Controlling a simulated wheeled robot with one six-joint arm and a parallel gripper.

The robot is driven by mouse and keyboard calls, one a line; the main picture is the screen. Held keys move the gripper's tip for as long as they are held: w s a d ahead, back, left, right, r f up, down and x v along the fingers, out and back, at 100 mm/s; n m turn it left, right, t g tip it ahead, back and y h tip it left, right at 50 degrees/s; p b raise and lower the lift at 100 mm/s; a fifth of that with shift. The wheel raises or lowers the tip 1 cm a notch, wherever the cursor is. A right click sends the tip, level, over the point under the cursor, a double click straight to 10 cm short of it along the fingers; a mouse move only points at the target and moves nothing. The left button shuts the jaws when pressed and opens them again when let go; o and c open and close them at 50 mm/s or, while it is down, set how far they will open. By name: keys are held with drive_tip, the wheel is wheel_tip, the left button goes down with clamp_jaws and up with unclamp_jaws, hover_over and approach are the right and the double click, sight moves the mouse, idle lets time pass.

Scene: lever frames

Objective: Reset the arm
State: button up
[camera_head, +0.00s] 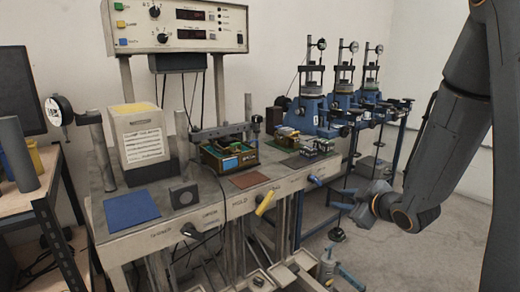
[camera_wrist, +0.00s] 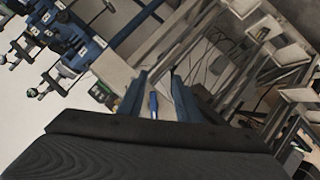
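My arm (camera_head: 465,110) comes down the right side of the head view and bends back toward the bench. My gripper (camera_head: 340,198) is at its end, low and to the right of the bench front. In the wrist view my gripper (camera_wrist: 156,92) shows two blue-grey fingers spread apart with nothing held between them. A blue lever handle (camera_head: 315,181) sticks out of the bench's front panel, left of and apart from the gripper. A small blue handle (camera_wrist: 153,105) appears between the fingers in the wrist view; I cannot tell its distance.
The bench (camera_head: 115,215) also carries a yellow handle (camera_head: 265,203), a black knob (camera_head: 191,230), a blue mat (camera_head: 131,206) and a circuit box (camera_head: 228,158). Blue test presses (camera_head: 311,110) stand behind at right. Frames and bins crowd the floor below. Floor at far right is clear.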

drive_tip(key=s+a+m+g+h+p, duration=0.1)
drive_tip(key=s+a+m+g, duration=0.1)
drive_tip(key=s, duration=0.7)
drive_tip(key=s+a+m+g+h+p, duration=0.1)
drive_tip(key=s+m+g, duration=0.4)
drive_tip(key=s, duration=0.5)
drive_tip(key=s+a+m+g+h+p, duration=0.1)
drive_tip(key=s+a+m+g, duration=0.3)
drive_tip(key=s, duration=0.6)
drive_tip(key=shift+r+g+h, duration=0.4)
drive_tip(key=shift+r+g, duration=0.05)
drive_tip(key=shift+g, duration=0.15)
drive_tip(key=shift+s+a, duration=0.1)
